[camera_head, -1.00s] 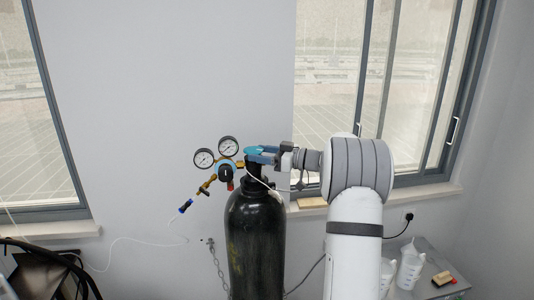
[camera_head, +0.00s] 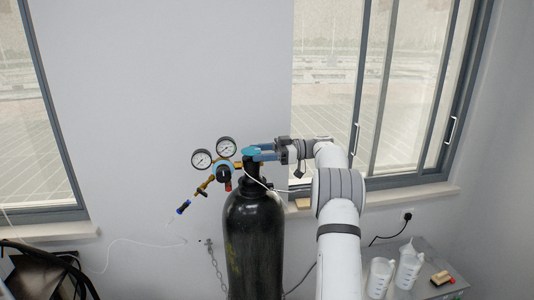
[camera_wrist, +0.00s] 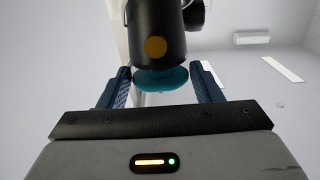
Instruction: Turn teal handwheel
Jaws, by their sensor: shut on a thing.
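The teal handwheel (camera_head: 252,151) sits on top of the dark gas cylinder (camera_head: 254,240), seen in the head view. It also shows in the wrist view (camera_wrist: 161,79), below the dark cylindrical valve body. My gripper (camera_head: 262,152) reaches in from the right at the height of the wheel. In the wrist view its two blue fingers (camera_wrist: 162,88) stand on either side of the wheel, and the gripper is shut on it. The exact finger contact is partly hidden in the head view.
A regulator with two gauges (camera_head: 214,154) sits left of the valve, close to the wheel. A thin white hose hangs nearby, and a chain (camera_head: 215,265) runs beside the cylinder. Windows lie behind.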

